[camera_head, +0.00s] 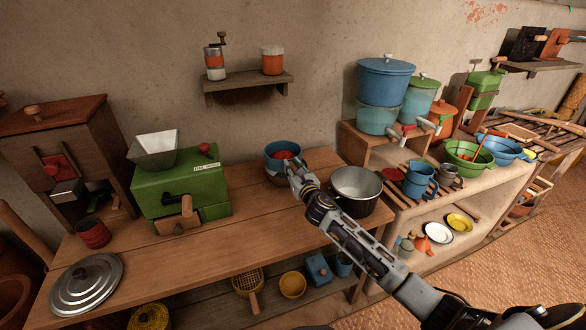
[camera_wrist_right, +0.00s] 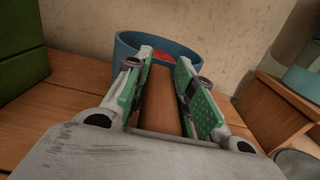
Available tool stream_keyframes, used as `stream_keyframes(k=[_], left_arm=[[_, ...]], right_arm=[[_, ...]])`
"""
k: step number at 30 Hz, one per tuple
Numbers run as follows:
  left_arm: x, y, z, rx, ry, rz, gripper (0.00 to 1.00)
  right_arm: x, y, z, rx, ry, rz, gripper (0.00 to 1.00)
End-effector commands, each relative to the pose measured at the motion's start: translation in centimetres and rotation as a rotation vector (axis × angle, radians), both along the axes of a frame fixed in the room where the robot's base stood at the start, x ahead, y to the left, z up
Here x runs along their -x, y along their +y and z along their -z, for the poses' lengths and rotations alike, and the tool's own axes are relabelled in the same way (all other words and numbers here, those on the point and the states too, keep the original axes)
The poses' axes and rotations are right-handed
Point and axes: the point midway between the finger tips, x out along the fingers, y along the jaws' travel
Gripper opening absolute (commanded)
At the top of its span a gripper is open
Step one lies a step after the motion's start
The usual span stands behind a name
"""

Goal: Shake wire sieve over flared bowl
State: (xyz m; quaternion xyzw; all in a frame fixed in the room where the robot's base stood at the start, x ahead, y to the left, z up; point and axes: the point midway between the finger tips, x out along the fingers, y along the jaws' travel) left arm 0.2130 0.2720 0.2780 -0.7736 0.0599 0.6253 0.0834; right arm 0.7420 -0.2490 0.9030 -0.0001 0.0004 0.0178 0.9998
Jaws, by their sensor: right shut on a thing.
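My left gripper is not in view.
A dark metal pot (camera_head: 347,184) stands close right of my gripper. A green mill (camera_head: 176,190) stands to the left, with a metal lid (camera_head: 87,284) near the counter's front. A wall shelf (camera_head: 248,86) hangs above. The counter's front middle (camera_head: 240,240) is clear.

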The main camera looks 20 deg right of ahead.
Motion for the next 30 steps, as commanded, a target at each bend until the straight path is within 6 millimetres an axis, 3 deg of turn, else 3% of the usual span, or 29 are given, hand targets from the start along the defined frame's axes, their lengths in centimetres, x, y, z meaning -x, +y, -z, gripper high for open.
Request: stream_keyframes(k=[2, 4, 6, 10, 13, 17, 22, 26, 30], left_arm=[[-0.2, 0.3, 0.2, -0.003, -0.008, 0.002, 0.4], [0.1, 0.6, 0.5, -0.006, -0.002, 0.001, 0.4], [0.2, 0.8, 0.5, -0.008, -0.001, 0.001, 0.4], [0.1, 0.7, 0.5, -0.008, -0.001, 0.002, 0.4], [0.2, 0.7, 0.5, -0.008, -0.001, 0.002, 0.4], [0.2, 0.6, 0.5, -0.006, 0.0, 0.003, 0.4], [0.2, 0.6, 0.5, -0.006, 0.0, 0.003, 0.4], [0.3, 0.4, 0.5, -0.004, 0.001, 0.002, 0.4], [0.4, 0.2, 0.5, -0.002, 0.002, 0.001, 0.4]], right_arm=[[0.0, 0.0, 0.0, 0.0, -0.001, 0.0, 0.0], [-0.1, -2.1, 0.0, 0.008, 0.0, 0.004, 0.0], [-0.1, -2.8, 0.0, 0.003, 0.001, 0.001, 0.0], [-0.1, -2.1, 0.0, -0.003, 0.0, -0.002, 0.0], [0.0, -0.1, -0.1, -0.005, -0.001, -0.003, 0.0], [0.0, -0.1, -0.1, 0.001, -0.001, 0.001, 0.0], [-0.1, -2.8, 0.0, 0.004, 0.0, 0.001, 0.0], [-0.1, -2.3, 0.0, -0.002, 0.0, -0.002, 0.0], [0.0, 0.2, -0.1, -0.004, -0.002, -0.002, 0.0]])
